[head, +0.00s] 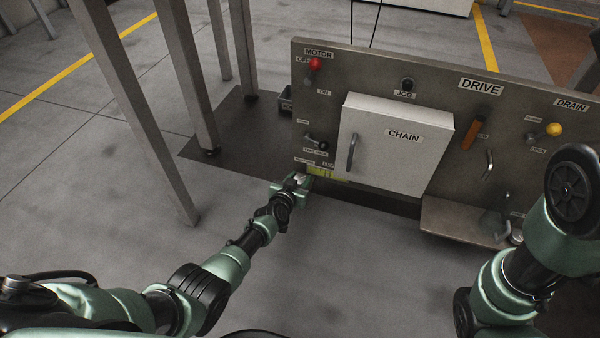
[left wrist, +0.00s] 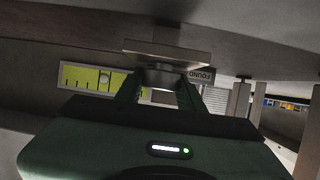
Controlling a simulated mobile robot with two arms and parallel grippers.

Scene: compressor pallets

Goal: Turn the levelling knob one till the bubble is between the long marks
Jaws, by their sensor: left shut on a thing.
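My left gripper (head: 298,180) is at the lower left corner of the panel, beside a yellow-green level vial (head: 322,172). In the left wrist view the two fingers are shut on the levelling knob (left wrist: 165,76), a round grey metal piece below a square plate. The vial (left wrist: 78,76) shows left of the fingers, with dark marks and a small round bubble (left wrist: 104,79). The bubble is close to the longer marks; its exact place between them is too small to tell. The fingers cover part of the vial. My right gripper is not seen.
The grey panel (head: 450,140) carries a white CHAIN box (head: 385,150), a red MOTOR knob (head: 314,64), an orange handle (head: 472,134) and a yellow DRAIN knob (head: 553,129). A shelf (head: 455,222) juts out at lower right. Metal posts (head: 188,75) stand at left. The floor in front is clear.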

